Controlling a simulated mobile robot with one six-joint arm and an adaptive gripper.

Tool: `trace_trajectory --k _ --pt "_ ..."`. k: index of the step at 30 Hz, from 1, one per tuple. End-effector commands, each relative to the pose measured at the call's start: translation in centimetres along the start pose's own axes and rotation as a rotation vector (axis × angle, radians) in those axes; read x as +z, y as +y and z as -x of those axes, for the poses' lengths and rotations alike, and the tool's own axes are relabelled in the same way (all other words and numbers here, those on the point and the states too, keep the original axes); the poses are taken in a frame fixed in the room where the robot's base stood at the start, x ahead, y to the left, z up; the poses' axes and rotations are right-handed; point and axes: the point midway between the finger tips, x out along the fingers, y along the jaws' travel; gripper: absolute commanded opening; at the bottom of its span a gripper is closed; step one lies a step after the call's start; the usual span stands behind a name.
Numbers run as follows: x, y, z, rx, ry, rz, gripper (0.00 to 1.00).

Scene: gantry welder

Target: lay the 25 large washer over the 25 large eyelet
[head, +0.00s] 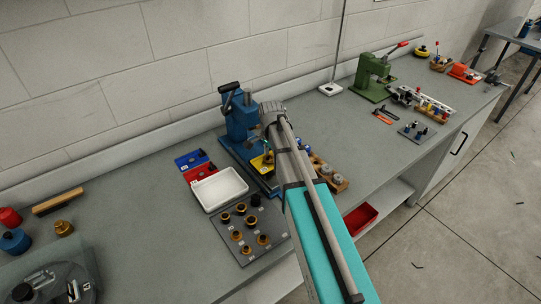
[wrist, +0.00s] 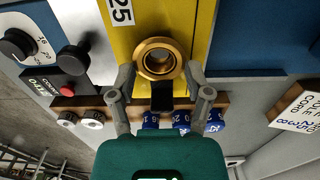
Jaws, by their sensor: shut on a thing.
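My gripper (wrist: 160,70) is over a yellow plate (wrist: 205,30) marked 25, with one fingertip on each side of a brass ring. It is shut on this ring, which I take as the 25 large washer (wrist: 142,60). The ring looks flat and roughly centred between the fingertips, with a dark opening in its middle. I cannot make out a separate 25 large eyelet under it, nor tell whether the ring touches anything below. In the head view the yellow plate (head: 258,164) shows at the blue press (head: 240,118); my arm hides the gripper and ring.
A grey board (head: 225,240) with several brass and dark rings lies in front of a white tray (head: 219,189). Blue and red bins stand behind the tray. A wooden rack (wrist: 90,103) with blue-capped pieces is close below my fingers. A green press (head: 372,78) stands farther right.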

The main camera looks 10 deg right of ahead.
Motion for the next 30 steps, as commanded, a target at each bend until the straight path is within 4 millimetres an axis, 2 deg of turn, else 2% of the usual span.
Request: trace_trajectory --k 15,16,21,22,30 --pt "0.01 -0.01 -0.89 0.0 0.0 0.0 0.5" --pt "0.01 -0.01 -0.87 0.0 0.0 0.0 0.66" --pt "0.0 -0.02 -0.8 0.0 0.0 0.0 0.98" --pt "0.0 -0.01 -0.8 0.0 0.0 0.0 1.0" --pt "0.0 0.0 -0.8 0.0 0.0 0.0 1.0"
